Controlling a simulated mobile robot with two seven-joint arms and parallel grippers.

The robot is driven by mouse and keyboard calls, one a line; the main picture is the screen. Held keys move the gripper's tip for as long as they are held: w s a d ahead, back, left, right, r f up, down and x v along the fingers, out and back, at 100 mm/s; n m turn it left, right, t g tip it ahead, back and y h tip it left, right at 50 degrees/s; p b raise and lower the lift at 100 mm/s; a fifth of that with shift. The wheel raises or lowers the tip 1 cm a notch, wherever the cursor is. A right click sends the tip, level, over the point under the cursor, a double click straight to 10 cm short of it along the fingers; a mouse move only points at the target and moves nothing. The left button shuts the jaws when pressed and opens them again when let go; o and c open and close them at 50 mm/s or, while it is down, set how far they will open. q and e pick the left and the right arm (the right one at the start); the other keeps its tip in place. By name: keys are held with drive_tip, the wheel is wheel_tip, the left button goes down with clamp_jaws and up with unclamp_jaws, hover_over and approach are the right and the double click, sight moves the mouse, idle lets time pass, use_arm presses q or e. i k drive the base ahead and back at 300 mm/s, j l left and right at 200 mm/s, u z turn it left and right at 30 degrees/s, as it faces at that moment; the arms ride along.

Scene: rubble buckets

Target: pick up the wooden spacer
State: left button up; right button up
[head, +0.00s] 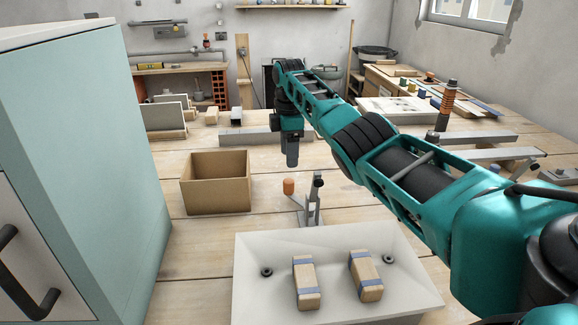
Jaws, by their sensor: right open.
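Two light wooden blocks with blue-grey bands lie in the pale grey tray (262,245) at the bottom: a left block (306,284) and a right block (367,278). I cannot tell which of these is the wooden spacer, or whether either is. A small orange-brown cylinder (289,186) stands by a grey metal bracket (314,205) just behind the tray. My right gripper (292,163) points down beyond the bracket, well above and behind the blocks, open with nothing seen in it. My left gripper is not in view.
An open cardboard box (216,186) stands left of the bracket. A pale green cabinet (95,150) fills the left side. A grey beam (238,137) lies behind the box. My right arm covers much of the right side. Bare planks show between box and tray.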

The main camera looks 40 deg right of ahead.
sight(307, 288)
drive_tip(key=k+j, duration=1.2)
drive_tip(key=j, duration=0.15)
